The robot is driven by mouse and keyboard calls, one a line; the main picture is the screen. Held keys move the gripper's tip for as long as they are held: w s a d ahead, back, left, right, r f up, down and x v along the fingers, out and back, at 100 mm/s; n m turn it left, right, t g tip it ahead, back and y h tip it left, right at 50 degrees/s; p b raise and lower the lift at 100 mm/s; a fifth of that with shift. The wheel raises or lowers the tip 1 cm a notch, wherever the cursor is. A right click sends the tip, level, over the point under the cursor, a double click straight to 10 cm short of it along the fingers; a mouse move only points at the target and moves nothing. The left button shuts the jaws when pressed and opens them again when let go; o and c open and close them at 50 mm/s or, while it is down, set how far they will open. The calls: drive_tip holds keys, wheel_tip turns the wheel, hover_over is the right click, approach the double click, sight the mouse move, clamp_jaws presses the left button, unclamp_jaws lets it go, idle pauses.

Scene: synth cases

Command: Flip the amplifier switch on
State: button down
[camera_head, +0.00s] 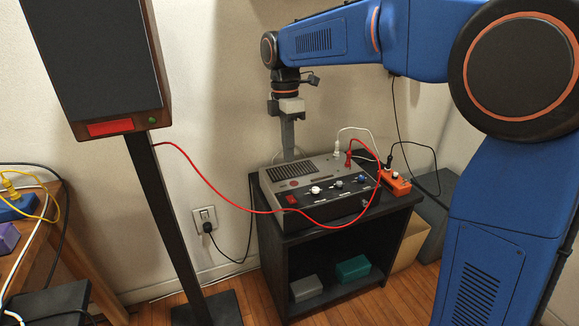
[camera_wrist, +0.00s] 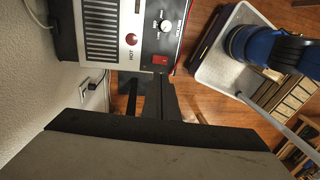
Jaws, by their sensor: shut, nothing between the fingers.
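The amplifier (camera_head: 313,177) is a grey box with a black control panel, on top of a black stand. Its red switch (camera_head: 291,200) is at the left end of the panel; the switch also shows in the wrist view (camera_wrist: 160,60). I cannot tell which way the switch is set. My gripper (camera_head: 288,157) points down at the amplifier's back left side in the head view, apart from the switch. Its fingers (camera_wrist: 158,80) are shut and empty in the wrist view, with the switch beyond their tips.
A red cable (camera_head: 225,201) runs from the speaker (camera_head: 100,60) across the amplifier's front to a red plug. A white plug (camera_head: 336,150) stands beside it. An orange box (camera_head: 394,182) sits at the stand's right. The wall outlet (camera_head: 204,215) is left of the stand (camera_head: 275,268).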

sight(293, 201)
wheel_tip(293, 201, up, 2)
drive_tip(key=shift+w+r, duration=0.1)
drive_tip(key=shift+w, duration=0.05)
idle(0.3)
drive_tip(key=shift+s+d, duration=0.15)
drive_tip(key=shift+s, duration=0.55)
drive_tip(key=f, duration=0.4)
drive_tip(key=s+f, duration=0.1)
drive_tip(key=f, duration=0.9)
drive_tip(key=shift+s+d, duration=0.3)
drive_tip(key=shift+s, duration=0.05)
